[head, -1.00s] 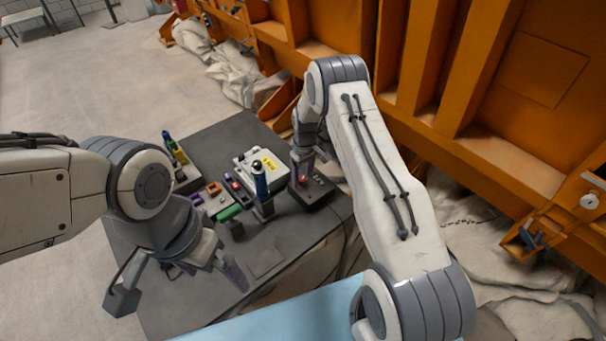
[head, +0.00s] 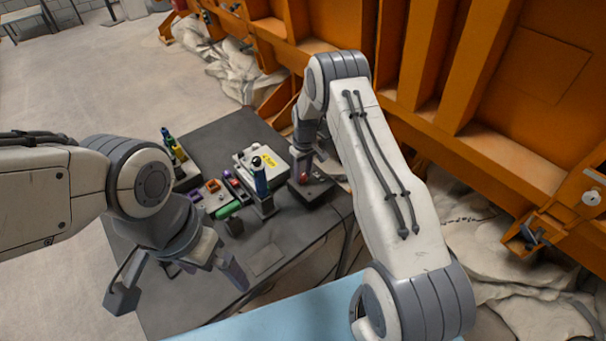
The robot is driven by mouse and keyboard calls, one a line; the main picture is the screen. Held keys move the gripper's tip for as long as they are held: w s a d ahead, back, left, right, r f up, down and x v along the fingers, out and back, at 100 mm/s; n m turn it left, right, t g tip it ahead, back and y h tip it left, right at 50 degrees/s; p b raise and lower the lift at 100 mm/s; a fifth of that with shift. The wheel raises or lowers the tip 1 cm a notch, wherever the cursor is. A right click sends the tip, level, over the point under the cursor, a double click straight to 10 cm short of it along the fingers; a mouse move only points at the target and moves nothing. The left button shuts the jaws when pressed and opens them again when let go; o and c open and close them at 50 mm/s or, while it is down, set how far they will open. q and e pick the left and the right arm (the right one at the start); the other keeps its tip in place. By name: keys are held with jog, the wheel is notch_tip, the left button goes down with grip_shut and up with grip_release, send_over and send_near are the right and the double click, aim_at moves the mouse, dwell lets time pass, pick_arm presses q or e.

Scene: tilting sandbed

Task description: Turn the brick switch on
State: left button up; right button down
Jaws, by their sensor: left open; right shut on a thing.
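A dark box with a red part (head: 305,180) on top stands near the right edge of the dark table; I take it for the brick switch. My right gripper (head: 303,166) points down onto it from above and is shut on the red part. The fingers and arm partly cover this part, so its exact position is hard to see. My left gripper (head: 178,285) is open and empty. It hangs over the table's front left, well apart from the box.
Beside the box, a blue-handled upright thing (head: 261,183) stands close on the left. The dark table (head: 285,240) is bare in front.

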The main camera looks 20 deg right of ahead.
aim_at(304, 176)
jog(key=m+b, duration=0.1)
jog(key=m, duration=0.1)
jog(key=shift+f+m, duration=0.1)
jog(key=shift+m, duration=0.2)
jog(key=m+b, duration=0.1)
jog(key=m, duration=0.1)
jog(key=shift+m, duration=0.4)
jog(key=m+b, duration=0.1)
jog(key=m, duration=0.3)
jog(key=shift+s+m+t, duration=0.1)
jog(key=shift+m+t, duration=0.2)
jog(key=shift+m, duration=0.1)
jog(key=c, duration=0.5)
grip_release()
jog(key=shift+b, duration=0.3)
notch_tip(304, 176, up, 11)
jog(key=b, duration=0.1)
jog(key=shift+d+f+b, duration=0.15)
jog(key=shift+b, duration=0.25)
jog(key=shift+s, duration=0.15)
